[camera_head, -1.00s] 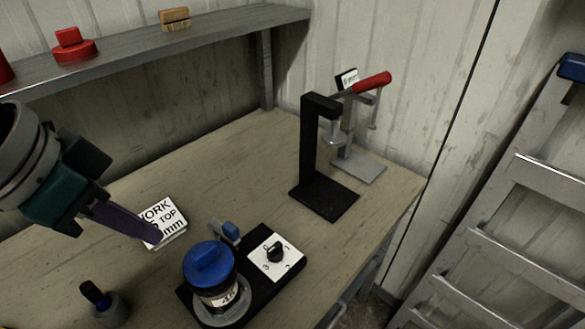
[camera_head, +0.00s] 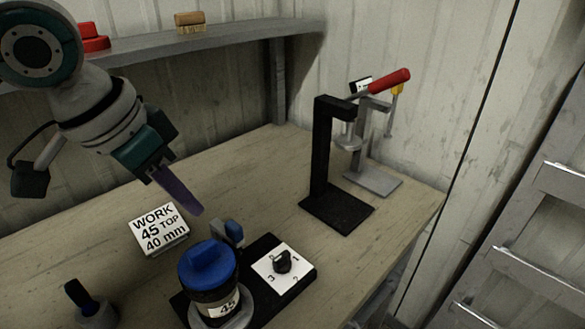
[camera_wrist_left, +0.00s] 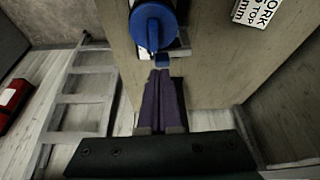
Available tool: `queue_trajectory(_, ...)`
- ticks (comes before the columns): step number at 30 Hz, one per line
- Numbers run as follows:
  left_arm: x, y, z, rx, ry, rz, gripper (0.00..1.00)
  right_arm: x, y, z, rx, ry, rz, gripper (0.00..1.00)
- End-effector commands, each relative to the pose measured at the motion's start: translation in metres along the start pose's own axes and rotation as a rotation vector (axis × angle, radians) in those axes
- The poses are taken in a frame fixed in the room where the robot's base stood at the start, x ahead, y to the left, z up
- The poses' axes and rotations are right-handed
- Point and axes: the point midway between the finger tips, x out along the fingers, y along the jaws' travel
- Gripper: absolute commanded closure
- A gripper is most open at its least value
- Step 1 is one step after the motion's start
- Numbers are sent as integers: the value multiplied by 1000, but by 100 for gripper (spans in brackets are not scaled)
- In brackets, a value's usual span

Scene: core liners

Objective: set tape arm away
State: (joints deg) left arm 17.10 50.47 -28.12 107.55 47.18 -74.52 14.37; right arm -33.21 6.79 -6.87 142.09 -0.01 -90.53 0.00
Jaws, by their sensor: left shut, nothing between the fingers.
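My left gripper (camera_head: 197,211) has purple fingers and is shut and empty. In the head view it appears above the bench, behind the blue-lidded jar. I cannot tell for certain which part is the tape arm. A small grey arm with a blue end (camera_head: 233,232) stands beside the jar. In the left wrist view my closed fingertips (camera_wrist_left: 161,72) point toward a small blue piece (camera_wrist_left: 162,60) by the blue lid (camera_wrist_left: 153,25); contact cannot be told. The jar (camera_head: 208,285) stands on a black base (camera_head: 305,276) with a white dial plate (camera_head: 271,276). My right gripper is out of view.
A white "WORK 45 TOP 40 mm" block (camera_head: 159,230) lies left of the jar. A black stand (camera_head: 322,150) and a red-handled clamp (camera_head: 388,82) stand at the back right. A dark-handled tool (camera_head: 92,305) is front left. The bench (camera_head: 262,190) is clear mid-back.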

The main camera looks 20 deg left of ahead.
Motion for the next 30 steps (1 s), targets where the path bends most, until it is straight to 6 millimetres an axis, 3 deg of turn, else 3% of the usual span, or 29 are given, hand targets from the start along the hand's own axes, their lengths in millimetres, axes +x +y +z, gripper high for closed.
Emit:
queue_trajectory(6, 42, 1, 0, -1, -1, 1, 100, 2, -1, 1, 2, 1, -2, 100)
queue_trajectory(12, 71, 0, 0, 0, 0, 0, 100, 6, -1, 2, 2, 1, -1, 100)
queue_trajectory(18, 82, 0, 0, 3, 0, -1, 100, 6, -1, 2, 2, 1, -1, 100)
queue_trajectory(30, 82, 1, 0, -2, 0, -2, 100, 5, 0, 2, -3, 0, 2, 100)
